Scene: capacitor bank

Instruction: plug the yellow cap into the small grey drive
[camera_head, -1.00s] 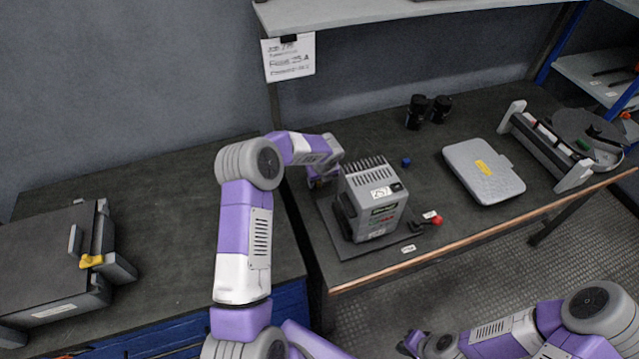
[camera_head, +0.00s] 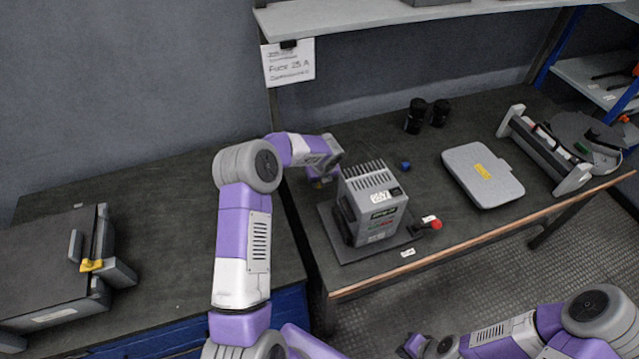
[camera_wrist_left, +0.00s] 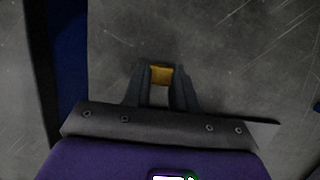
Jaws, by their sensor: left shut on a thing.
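The yellow cap (camera_wrist_left: 161,75) is held between the two fingers of my left gripper (camera_wrist_left: 160,82) in the left wrist view. In the head view my left gripper (camera_head: 320,183) is low over the bench, just left of and behind the small grey drive (camera_head: 374,206), with a speck of yellow under it. The drive stands upright on a dark plate, with fins on top and labels on its front. Its socket for the cap cannot be made out. My right gripper (camera_head: 416,345) is at the bottom edge, away from the bench; its fingers are unclear.
A red knob (camera_head: 436,224) and a small blue cap (camera_head: 405,166) lie near the drive. Two black cylinders (camera_head: 415,116) stand behind. A grey case (camera_head: 482,174) lies to the right. A dark box with a yellow lever (camera_head: 92,265) is at the far left. A shelf (camera_head: 370,13) overhangs the back.

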